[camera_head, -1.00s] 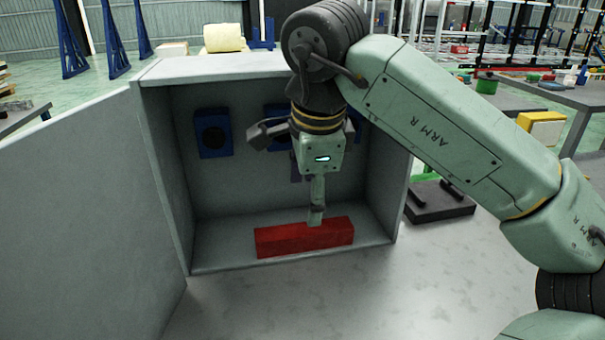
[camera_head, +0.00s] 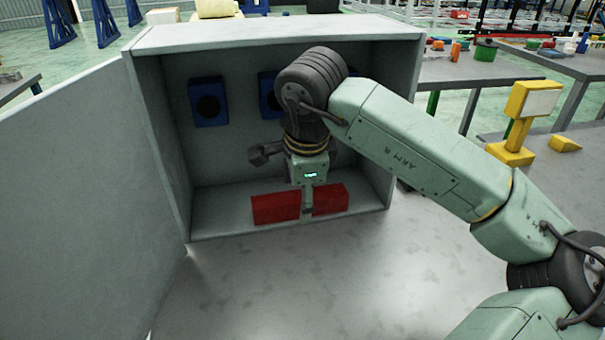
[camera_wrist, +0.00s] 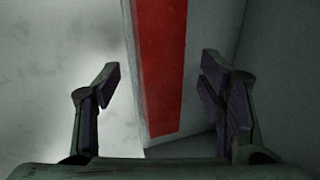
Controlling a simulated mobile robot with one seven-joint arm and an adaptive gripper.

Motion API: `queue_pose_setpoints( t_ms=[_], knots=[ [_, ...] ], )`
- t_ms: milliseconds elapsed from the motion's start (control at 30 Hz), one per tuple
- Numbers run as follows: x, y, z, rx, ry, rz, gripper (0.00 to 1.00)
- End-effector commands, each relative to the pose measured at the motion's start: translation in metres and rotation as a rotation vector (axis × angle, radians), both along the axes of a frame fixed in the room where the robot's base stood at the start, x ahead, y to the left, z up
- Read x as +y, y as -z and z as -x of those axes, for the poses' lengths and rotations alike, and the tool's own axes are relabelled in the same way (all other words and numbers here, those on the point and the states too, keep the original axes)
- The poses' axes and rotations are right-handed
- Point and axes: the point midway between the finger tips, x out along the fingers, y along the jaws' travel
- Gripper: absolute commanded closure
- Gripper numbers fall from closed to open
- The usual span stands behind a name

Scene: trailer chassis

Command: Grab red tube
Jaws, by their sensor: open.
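The red tube (camera_head: 275,207) is a long box-shaped bar lying on the floor of an open grey cabinet (camera_head: 285,35), near its front edge. My gripper (camera_head: 307,214) points down at the middle of the tube, and one finger hides part of it. In the wrist view the red tube (camera_wrist: 162,65) runs lengthwise between my open gripper's fingers (camera_wrist: 163,95), nearer the right one. Visible gaps show on both sides. I cannot tell how far the fingertips are above the cabinet floor.
The cabinet door (camera_head: 75,200) stands open at the left. Blue boxes (camera_head: 208,101) with dark round faces hang on the back wall. The cabinet's right wall stands close to my arm. A yellow stand (camera_head: 518,125) is at the right. The grey floor in front is clear.

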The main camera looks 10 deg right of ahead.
Motion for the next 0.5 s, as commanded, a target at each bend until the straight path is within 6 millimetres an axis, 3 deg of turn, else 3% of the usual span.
queue_pose_setpoints(
  t_ms=[200, 500],
  knots=[
    [0.0004, 0.0121, -0.0033, 0.0, -0.001, 0.0, 0.37],
    [0.0002, 0.0128, -0.0035, 0.0, -0.001, 0.0, 0.39]
  ],
)
